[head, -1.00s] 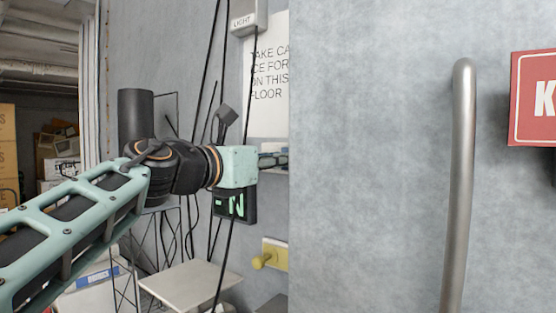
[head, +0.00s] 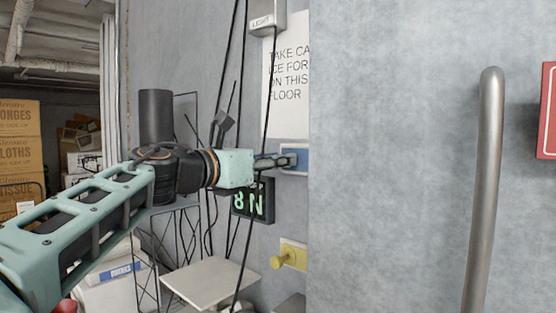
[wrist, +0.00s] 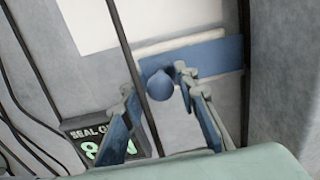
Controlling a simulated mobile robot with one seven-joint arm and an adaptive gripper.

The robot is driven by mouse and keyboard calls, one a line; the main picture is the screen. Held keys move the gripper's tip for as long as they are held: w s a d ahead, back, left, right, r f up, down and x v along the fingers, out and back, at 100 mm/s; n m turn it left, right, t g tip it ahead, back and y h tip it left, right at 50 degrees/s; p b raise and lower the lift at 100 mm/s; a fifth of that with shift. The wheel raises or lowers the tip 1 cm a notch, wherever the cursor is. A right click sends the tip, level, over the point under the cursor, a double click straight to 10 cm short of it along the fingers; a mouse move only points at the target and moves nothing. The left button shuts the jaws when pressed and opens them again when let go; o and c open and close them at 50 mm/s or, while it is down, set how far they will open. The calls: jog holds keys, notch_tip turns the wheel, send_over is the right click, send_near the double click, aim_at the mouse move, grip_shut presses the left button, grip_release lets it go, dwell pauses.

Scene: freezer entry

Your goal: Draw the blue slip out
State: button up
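A blue slip (head: 300,161) lies flat across the grey wall; in the wrist view it is a blue strip (wrist: 220,59) with a round blue knob (wrist: 160,86) near its left end. Whitish edges show above and below it. My gripper (head: 290,160) is in front of the slip in the head view and hides part of it. In the wrist view my gripper (wrist: 156,82) is open, its two fingertips apart on either side of the knob. I cannot tell whether either finger touches the knob.
A dark hanging cable (wrist: 140,75) runs between the fingers in the wrist view. A lit display (head: 252,201) hangs below my gripper. Below are a yellow knob on a plate (head: 293,255) and a pale shelf (head: 215,281). A metal handle (head: 485,190) stands on the right panel.

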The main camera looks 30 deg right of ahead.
jog(key=shift+o, duration=0.5)
jog(key=v, duration=1.2)
jog(key=shift+d, duration=0.1)
